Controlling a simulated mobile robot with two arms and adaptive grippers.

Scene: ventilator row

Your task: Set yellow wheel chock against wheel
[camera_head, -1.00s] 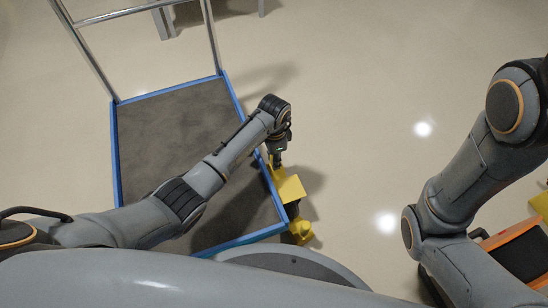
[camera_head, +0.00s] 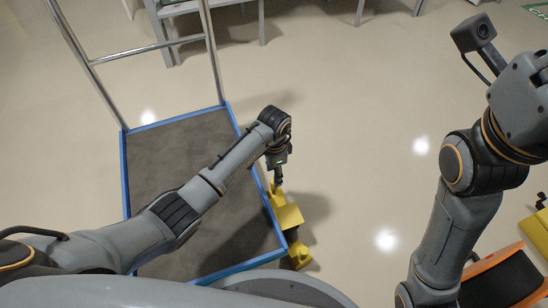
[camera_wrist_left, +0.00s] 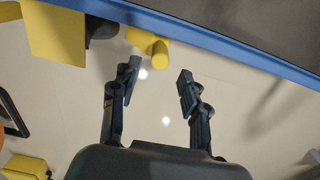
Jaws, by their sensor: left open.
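A yellow block (camera_head: 286,216) sits beside the blue right edge of a flat cart (camera_head: 185,160) in the head view. A smaller yellow part (camera_head: 299,256) shows nearer me; I cannot tell which of these is the chock. My left gripper (camera_head: 278,181) points down just beyond the block. In the left wrist view, my left gripper (camera_wrist_left: 157,77) is open with nothing between its fingers. A yellow rounded piece (camera_wrist_left: 148,45) lies ahead of the fingertips, and the yellow block (camera_wrist_left: 58,28) is at upper left. A dark round part (camera_wrist_left: 102,28), possibly the wheel, is beside it. My right gripper is out of view.
An orange-edged black object (camera_head: 500,279) is at lower right, with another yellow object (camera_head: 537,235) beyond it. Grey furniture legs (camera_head: 262,22) stand at the back. The floor right of the cart is mostly clear.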

